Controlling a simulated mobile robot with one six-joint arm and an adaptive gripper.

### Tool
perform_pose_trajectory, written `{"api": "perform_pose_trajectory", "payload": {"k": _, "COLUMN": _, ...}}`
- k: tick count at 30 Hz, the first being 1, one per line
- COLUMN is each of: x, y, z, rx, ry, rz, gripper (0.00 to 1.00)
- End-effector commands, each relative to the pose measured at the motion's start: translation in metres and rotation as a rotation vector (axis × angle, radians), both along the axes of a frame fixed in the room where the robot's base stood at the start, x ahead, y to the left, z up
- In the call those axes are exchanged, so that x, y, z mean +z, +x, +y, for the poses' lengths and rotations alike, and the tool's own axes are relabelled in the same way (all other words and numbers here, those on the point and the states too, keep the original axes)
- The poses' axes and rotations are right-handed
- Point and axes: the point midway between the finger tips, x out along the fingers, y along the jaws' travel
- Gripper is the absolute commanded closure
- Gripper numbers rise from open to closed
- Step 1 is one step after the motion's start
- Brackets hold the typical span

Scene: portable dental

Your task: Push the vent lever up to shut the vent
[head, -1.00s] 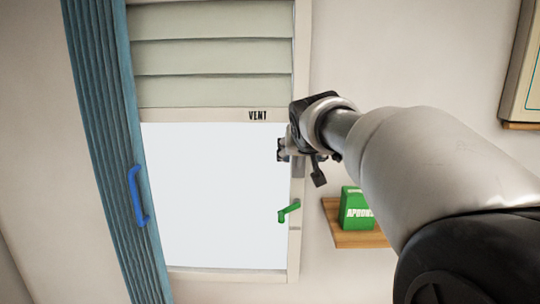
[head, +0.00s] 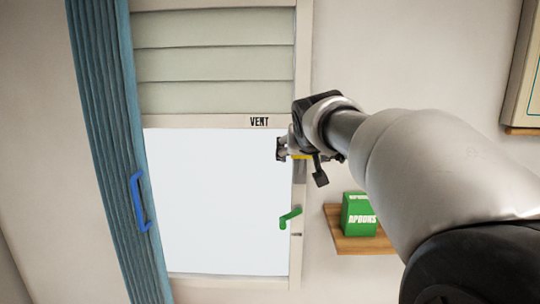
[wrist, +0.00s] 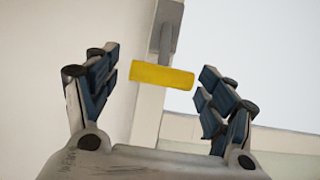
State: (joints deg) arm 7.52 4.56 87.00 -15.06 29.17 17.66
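The vent lever's yellow handle (wrist: 162,76) sits on a grey stem (wrist: 166,25) on the pale window frame in the wrist view. In the head view a thin strip of the yellow handle (head: 300,157) shows at my gripper; the rest of the lever is mostly hidden. My gripper (head: 283,148) is open at the window's right frame. In the wrist view its two fingers (wrist: 163,88) stand on either side of the handle; I cannot tell whether either touches it. The slatted vent (head: 213,65) is above the window, over the VENT label (head: 259,122).
A green crank handle (head: 289,218) is on the frame below my gripper. A green box (head: 358,214) stands on a wooden shelf (head: 346,243) to the right. A blue curtain (head: 108,140) with a blue handle (head: 139,203) hangs left. A framed board (head: 524,70) is at upper right.

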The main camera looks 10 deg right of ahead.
Motion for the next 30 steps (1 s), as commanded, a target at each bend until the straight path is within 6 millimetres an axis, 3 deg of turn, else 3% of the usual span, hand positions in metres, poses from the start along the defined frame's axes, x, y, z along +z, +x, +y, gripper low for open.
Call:
{"api": "perform_pose_trajectory", "payload": {"k": 3, "x": -0.003, "y": 0.000, "z": 0.000, "rx": 0.000, "ry": 0.000, "rz": 0.006, "gripper": 0.14}}
{"api": "perform_pose_trajectory", "payload": {"k": 17, "x": 0.000, "y": -0.007, "z": 0.002, "rx": 0.001, "ry": 0.000, "rz": 0.010, "gripper": 0.14}}
{"api": "perform_pose_trajectory", "payload": {"k": 30, "x": 0.043, "y": -0.078, "z": 0.023, "rx": 0.000, "ry": 0.000, "rz": 0.008, "gripper": 0.14}}
